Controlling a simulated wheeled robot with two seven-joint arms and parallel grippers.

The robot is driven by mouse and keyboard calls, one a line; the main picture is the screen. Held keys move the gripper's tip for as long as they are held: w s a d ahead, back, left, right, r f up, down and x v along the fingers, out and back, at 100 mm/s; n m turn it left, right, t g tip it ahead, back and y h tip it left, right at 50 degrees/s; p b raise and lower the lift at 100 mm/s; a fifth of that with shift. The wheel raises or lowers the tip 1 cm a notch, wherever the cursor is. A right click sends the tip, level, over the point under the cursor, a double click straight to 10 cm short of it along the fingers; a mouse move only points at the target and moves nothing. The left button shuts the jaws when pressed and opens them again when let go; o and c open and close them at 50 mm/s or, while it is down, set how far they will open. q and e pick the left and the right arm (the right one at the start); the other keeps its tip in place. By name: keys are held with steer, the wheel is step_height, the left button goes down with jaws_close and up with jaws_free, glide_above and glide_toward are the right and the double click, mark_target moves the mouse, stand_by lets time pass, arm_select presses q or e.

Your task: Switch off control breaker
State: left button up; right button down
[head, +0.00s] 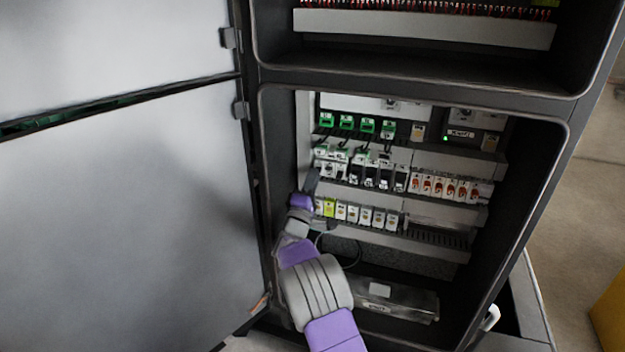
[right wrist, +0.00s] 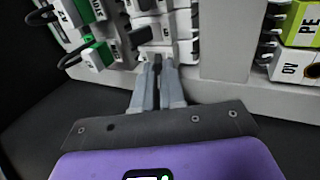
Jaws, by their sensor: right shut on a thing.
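The open cabinet holds a row of small breakers (head: 360,172) on its middle rail, left of several white units with red marks. My right gripper (head: 312,180) reaches in from below to the left end of this row. In the right wrist view, its fingers (right wrist: 158,62) are close together at the lower edge of a white breaker (right wrist: 155,30). They are shut on a small part there, which the fingertips mostly hide. I cannot read which label belongs to this breaker, nor tell its switch position. My left gripper is not in view.
Green-topped devices (head: 367,125) sit above the breaker row, and white and yellow-green terminals (head: 362,215) below it. The open cabinet door (head: 120,210) stands at the left. A grey box (head: 395,298) lies on the cabinet floor.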

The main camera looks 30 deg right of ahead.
stand_by(0.3)
steer(key=c, duration=1.2)
jaws_free()
steer(key=p+v, duration=0.1)
steer(key=v, duration=0.6)
steer(key=shift+s+a+f, duration=0.1)
steer(key=shift+s+a, duration=0.05)
steer(key=shift+a, duration=0.05)
